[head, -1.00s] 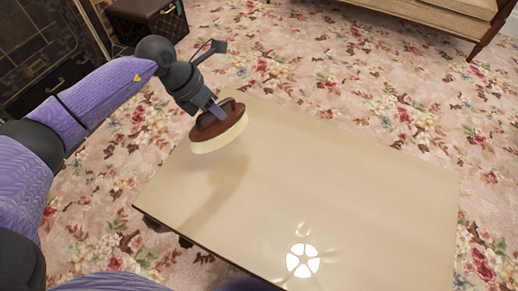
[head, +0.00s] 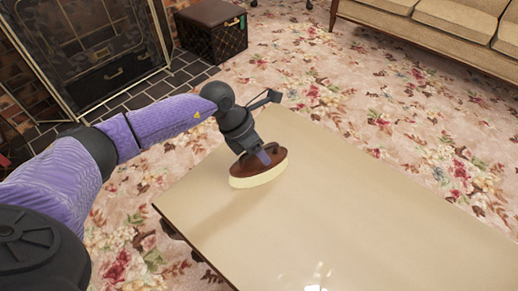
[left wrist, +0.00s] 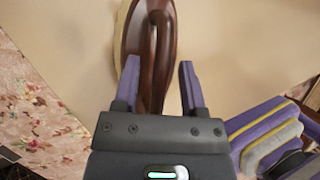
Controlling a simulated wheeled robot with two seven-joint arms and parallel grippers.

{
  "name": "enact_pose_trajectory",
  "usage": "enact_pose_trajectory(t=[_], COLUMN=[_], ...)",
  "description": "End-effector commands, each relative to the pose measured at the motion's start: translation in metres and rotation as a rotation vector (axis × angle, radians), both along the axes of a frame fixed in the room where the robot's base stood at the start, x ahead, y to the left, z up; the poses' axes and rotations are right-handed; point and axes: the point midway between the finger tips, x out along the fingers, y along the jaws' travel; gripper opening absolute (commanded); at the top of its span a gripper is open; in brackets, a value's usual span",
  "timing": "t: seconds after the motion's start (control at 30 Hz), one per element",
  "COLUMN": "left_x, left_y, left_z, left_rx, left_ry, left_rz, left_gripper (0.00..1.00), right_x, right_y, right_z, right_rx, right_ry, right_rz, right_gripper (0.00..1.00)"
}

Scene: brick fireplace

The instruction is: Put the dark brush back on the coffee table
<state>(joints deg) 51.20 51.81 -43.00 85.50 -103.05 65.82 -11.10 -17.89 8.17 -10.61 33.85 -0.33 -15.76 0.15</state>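The dark brush (head: 265,161) has a reddish-brown back and handle and a pale cream bristle face. My left gripper (head: 262,153) is shut on its handle from above. In the left wrist view the brush's handle (left wrist: 157,50) lies between the two purple fingers (left wrist: 160,78). The brush is over the far left part of the glossy beige coffee table (head: 340,215), bristles down. A soft shadow falls on the table to its lower left. Whether the bristles touch the tabletop is hard to tell. My right gripper is not in view.
The tabletop around the brush is bare. A dark box (head: 210,38) stands beyond the table on the floor, near the fireplace screen (head: 95,45). A beige sofa (head: 430,25) stands at the back right. Floral carpet (head: 320,85) surrounds the table.

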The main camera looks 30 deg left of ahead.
Motion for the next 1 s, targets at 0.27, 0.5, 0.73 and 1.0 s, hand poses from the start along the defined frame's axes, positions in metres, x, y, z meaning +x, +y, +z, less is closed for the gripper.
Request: enact_pose_trajectory(t=[0.27,0.5,0.73,1.0], left_x=[0.0,-0.013,-0.025,-0.027], left_y=[0.0,0.024,0.042,0.046], left_z=[0.005,0.069,0.108,0.111], left_rx=[0.0,0.003,0.001,0.0], left_ry=[-0.002,-0.009,-0.004,0.001], left_rz=[0.0,0.002,0.001,0.0], left_gripper=[0.53,0.53,0.53,0.53], right_x=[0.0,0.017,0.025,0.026], right_y=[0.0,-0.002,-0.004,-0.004], right_z=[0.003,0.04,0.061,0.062], right_rx=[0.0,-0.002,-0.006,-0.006], right_ry=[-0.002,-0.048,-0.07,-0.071], right_rz=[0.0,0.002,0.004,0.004], right_gripper=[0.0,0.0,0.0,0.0])
